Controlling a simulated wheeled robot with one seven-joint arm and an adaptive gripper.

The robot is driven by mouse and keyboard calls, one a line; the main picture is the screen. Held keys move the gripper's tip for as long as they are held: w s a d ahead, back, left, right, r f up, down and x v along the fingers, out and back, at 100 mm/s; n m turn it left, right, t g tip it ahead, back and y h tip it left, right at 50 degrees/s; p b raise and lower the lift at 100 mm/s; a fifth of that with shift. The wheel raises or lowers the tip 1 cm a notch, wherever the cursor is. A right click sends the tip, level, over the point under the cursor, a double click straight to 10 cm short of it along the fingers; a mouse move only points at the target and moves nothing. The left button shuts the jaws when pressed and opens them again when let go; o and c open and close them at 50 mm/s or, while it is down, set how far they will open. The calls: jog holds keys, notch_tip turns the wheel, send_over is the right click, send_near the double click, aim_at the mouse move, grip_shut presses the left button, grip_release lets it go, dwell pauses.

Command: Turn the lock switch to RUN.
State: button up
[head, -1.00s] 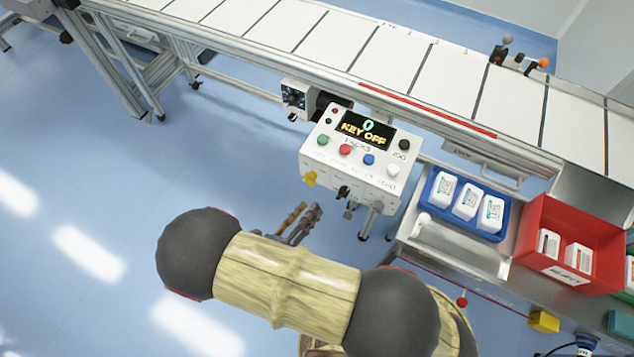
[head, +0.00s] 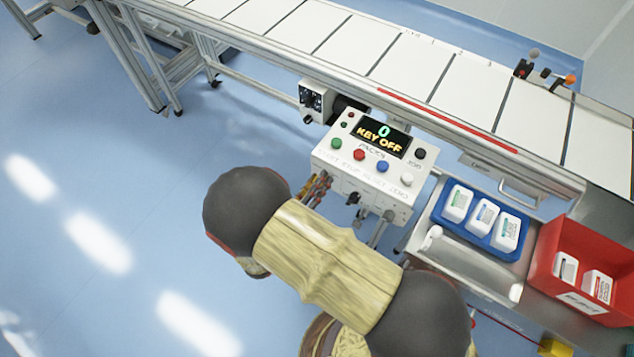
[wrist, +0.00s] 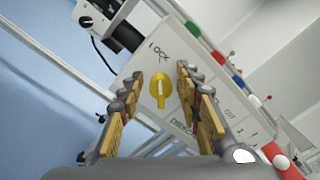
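The lock switch (wrist: 159,88) is a yellow knob on the white panel face below the word LOCK in the wrist view. Its narrow grip points toward the bottom of the picture. My gripper (wrist: 160,74) is open, with one finger on each side of the knob in the picture; contact cannot be told. In the head view my gripper (head: 316,188) is at the lower left of the control box (head: 330,158) and hides the switch. The box's display (head: 382,136) reads 0 and KEY OFF.
The box top has green, red, blue, white and black buttons. A black knob (head: 352,199) sits on its front face. The conveyor (head: 405,55) runs behind. A blue tray (head: 470,235) and a red bin (head: 551,268) stand at the right.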

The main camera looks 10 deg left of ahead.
jog(key=shift+w, duration=0.1)
jog(key=shift+c, duration=1.1)
grip_shut()
